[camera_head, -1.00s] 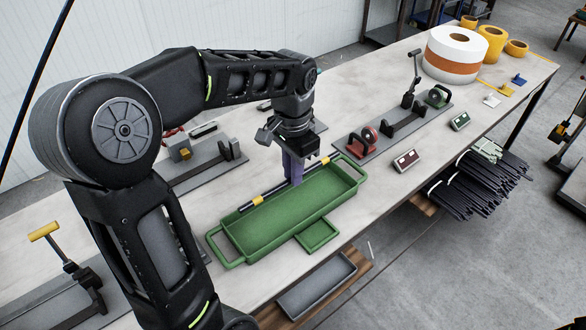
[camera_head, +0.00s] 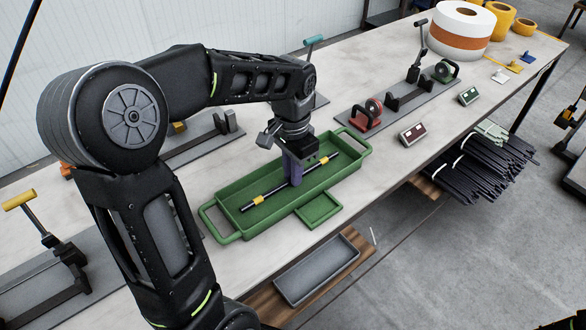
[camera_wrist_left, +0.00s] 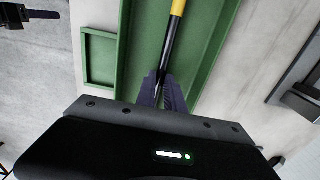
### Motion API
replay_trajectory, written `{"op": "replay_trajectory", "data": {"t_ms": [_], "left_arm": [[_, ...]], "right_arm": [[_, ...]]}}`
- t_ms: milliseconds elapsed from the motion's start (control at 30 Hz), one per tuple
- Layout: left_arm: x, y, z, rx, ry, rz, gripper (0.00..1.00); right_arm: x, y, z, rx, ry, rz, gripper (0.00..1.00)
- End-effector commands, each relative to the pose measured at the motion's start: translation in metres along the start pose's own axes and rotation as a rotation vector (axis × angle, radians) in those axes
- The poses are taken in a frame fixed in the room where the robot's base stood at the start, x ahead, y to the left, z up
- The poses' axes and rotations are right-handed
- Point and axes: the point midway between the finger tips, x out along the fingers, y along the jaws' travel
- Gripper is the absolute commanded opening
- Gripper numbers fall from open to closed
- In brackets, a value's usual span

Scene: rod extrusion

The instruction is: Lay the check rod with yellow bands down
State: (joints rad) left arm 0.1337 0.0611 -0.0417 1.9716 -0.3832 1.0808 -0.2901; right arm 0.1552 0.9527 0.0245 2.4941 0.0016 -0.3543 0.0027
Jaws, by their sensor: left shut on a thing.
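The check rod (camera_head: 273,190) is black with yellow bands near its ends. In the head view it lies lengthwise across the green tray (camera_head: 209,216), within the tray's outline. My left gripper (camera_head: 295,180) points down over the tray and is shut on the rod's middle. In the left wrist view the rod (camera_wrist_left: 171,40) runs up from between the purple fingers (camera_wrist_left: 161,92), with the green tray (camera_wrist_left: 130,45) behind it. I cannot tell whether the rod touches the tray floor. My right gripper is not in view.
A small green side tray (camera_head: 318,210) adjoins the front of the green tray. A grey tray (camera_head: 310,272) sits on a lower wooden shelf. A gauge fixture with red and green parts (camera_head: 405,95) stands right.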

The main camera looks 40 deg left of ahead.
Motion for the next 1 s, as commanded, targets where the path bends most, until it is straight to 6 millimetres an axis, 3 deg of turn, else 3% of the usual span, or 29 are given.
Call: {"op": "replay_trajectory", "data": {"t_ms": [733, 767, 1000], "left_arm": [[0.0043, -0.0001, -0.0003, 0.0, 0.001, -0.001, 0.0], [0.0043, -0.0001, -0.0003, 0.0, 0.001, -0.001, 0.15], [0.0043, -0.0001, -0.0002, 0.0, 0.001, -0.001, 0.35]], "right_arm": [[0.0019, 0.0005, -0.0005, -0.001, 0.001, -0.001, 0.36], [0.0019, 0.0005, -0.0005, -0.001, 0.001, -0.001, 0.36], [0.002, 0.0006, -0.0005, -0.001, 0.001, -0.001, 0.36]]}}
